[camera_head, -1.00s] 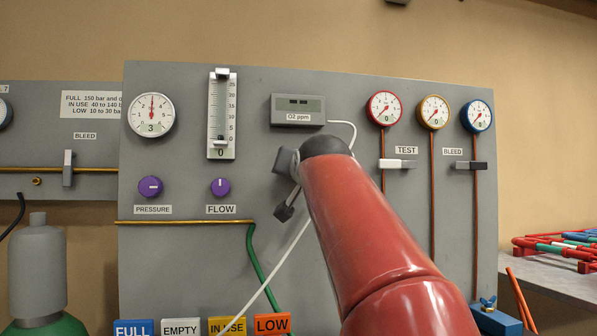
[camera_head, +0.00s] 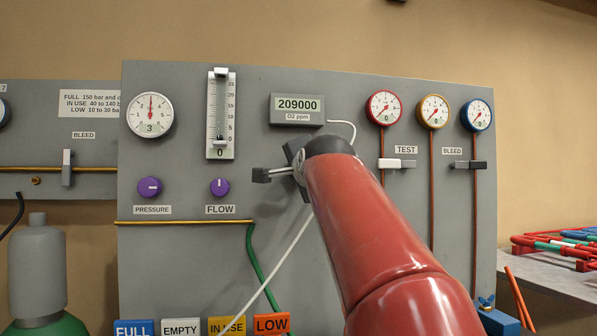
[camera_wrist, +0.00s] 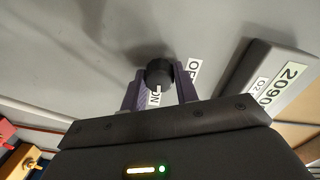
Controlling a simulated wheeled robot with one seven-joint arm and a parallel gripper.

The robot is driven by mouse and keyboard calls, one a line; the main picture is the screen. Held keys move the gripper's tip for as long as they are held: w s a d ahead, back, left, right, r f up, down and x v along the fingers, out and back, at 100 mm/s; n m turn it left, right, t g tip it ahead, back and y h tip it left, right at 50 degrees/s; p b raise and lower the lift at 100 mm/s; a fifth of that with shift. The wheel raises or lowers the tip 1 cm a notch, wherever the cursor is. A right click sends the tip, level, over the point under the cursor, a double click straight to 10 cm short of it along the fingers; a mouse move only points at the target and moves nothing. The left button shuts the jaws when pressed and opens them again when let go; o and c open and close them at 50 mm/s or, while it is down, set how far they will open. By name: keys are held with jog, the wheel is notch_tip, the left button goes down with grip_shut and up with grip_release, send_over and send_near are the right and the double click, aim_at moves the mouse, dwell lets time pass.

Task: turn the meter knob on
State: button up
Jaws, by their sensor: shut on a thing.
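The O2 ppm meter (camera_head: 297,108) is a grey box on the grey panel, and its display reads 209000. In the wrist view the meter (camera_wrist: 272,85) shows at the right edge, partly cut off. The black round meter knob (camera_wrist: 158,73) sits between the two purple fingers of my gripper (camera_wrist: 158,86), which is shut on it. An ON label lies close by the knob, and a partly covered label reading OF lies to its right. In the head view my red arm and wrist hide the knob and the fingertips.
Purple pressure (camera_head: 149,187) and flow (camera_head: 219,187) knobs are left of my arm. TEST (camera_head: 397,163) and BLEED (camera_head: 470,165) valve levers are to the right under three gauges. A white tube runs from the meter behind my arm.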

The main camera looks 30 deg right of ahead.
jog(key=shift+m, duration=0.6)
jog(key=o, duration=1)
jog(key=shift+c, duration=0.2)
jog(key=b+v, duration=0.1)
jog(key=v, duration=0.7)
